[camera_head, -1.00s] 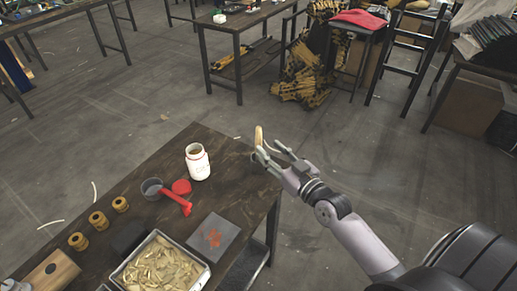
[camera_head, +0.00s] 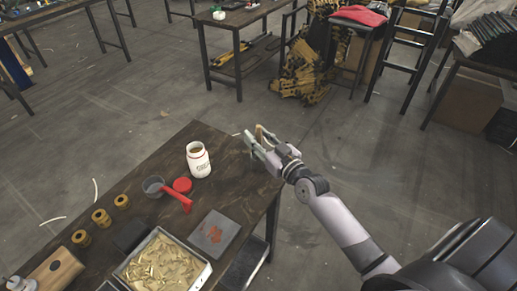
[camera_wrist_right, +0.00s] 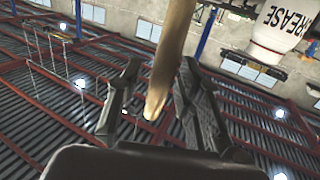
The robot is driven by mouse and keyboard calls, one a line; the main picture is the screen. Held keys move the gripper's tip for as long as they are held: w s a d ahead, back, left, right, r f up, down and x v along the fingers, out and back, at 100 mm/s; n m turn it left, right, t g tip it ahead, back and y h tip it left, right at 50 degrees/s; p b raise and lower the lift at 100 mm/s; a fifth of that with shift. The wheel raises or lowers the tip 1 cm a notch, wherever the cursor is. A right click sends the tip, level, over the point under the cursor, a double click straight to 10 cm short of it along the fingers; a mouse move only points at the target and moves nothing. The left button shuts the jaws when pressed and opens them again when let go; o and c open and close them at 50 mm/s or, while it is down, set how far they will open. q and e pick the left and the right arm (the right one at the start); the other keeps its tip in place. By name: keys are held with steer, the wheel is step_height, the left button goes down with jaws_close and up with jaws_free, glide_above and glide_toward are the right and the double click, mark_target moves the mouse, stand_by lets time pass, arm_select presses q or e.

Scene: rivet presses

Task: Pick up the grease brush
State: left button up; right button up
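The tan wooden handle of what looks like the grease brush (camera_head: 258,132) stands roughly upright near the table's right edge. Its lower part is hidden behind my gripper in the head view. In the right wrist view the handle (camera_wrist_right: 170,65) comes in from the top and its rounded end lies between my two fingers. My right gripper (camera_head: 256,144) is open around it, with a clear gap on the left finger's side; whether the other finger touches is unclear. The white grease jar (camera_head: 198,161) stands on the table to the left. My left gripper does not show.
Floor is free beyond the right edge.

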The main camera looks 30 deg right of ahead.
jaws_close()
stand_by(0.5)
